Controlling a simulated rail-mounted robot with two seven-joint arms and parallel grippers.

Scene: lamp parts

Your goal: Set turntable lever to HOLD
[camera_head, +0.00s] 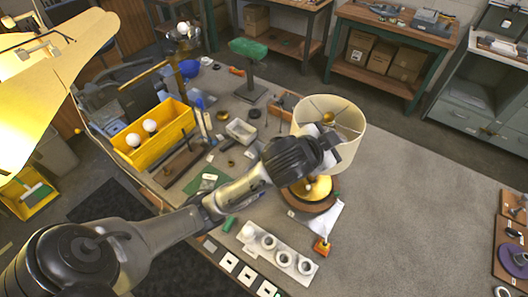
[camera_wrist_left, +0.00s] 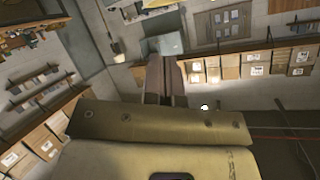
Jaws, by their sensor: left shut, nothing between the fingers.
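A lamp with a cream shade (camera_head: 345,115) and a brass base (camera_head: 312,187) stands on a round wooden turntable (camera_head: 312,204) at the middle of the table. A small orange-red piece (camera_head: 322,246), possibly the lever handle, shows at the turntable's near side beside a white sheet or plate. Its setting is too small to read. My left gripper (camera_head: 332,146) is at the front of the shade, above the turntable, and overlaps the shade in the picture. I cannot tell whether they touch. In the left wrist view its fingers (camera_wrist_left: 165,78) are together and empty. My right gripper is not in view.
A yellow bin (camera_head: 155,135) with white bulbs stands at the left. A pale tray (camera_head: 278,255) with white rings lies in front of the turntable. A green-topped stand (camera_head: 250,55) is behind.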

